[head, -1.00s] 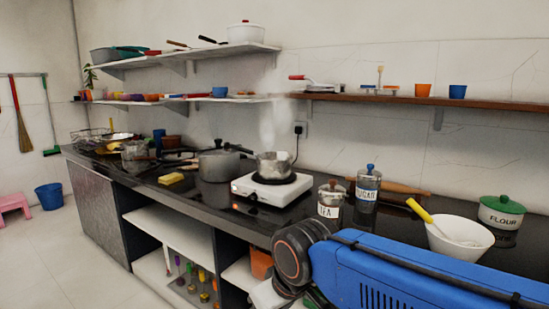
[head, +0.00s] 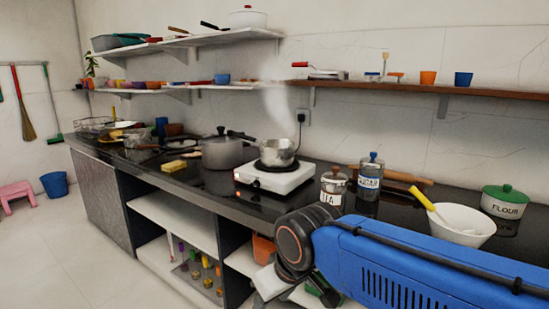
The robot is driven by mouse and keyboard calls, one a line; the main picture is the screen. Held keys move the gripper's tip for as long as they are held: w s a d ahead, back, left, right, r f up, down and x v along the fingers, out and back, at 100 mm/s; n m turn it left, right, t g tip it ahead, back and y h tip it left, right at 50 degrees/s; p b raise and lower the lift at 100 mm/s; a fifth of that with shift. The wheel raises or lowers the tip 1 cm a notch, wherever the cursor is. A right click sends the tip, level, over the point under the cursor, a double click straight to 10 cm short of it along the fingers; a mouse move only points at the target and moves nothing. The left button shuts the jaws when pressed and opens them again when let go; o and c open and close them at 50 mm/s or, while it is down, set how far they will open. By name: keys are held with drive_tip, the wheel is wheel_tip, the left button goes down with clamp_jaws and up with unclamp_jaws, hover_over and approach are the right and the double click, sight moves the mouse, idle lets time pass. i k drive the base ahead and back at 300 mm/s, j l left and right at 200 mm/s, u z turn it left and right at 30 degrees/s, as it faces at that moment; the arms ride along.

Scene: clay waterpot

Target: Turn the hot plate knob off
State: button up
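The white hot plate (head: 275,178) stands on the black counter. A small metal pot (head: 277,152) sits on its burner, and steam rises from it. A small dark knob (head: 256,184) shows on the hot plate's front face; its setting is too small to tell. My blue arm reaches in from the lower right, below and to the right of the hot plate. My gripper is hidden behind or below the arm's dark joint, so its fingers do not show clearly. Nothing of mine touches the hot plate.
A tea jar (head: 333,186) and a sugar jar (head: 370,177) stand right of the hot plate. A large grey pot (head: 222,153) is on its left. A white bowl (head: 460,224) and flour pot (head: 504,201) are at right. Open shelves lie below the counter.

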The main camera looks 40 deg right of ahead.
sight(256, 184)
drive_tip(key=i+j+z, duration=0.15)
drive_tip(key=j, duration=0.45)
drive_tip(key=i+j+z, duration=0.15)
drive_tip(key=j, duration=0.45)
drive_tip(key=j+z, duration=0.15)
drive_tip(key=j, duration=0.5)
drive_tip(key=l+z, duration=0.1)
drive_tip(key=z, duration=1.55)
drive_tip(key=i+z, duration=0.1)
drive_tip(key=i, duration=0.35)
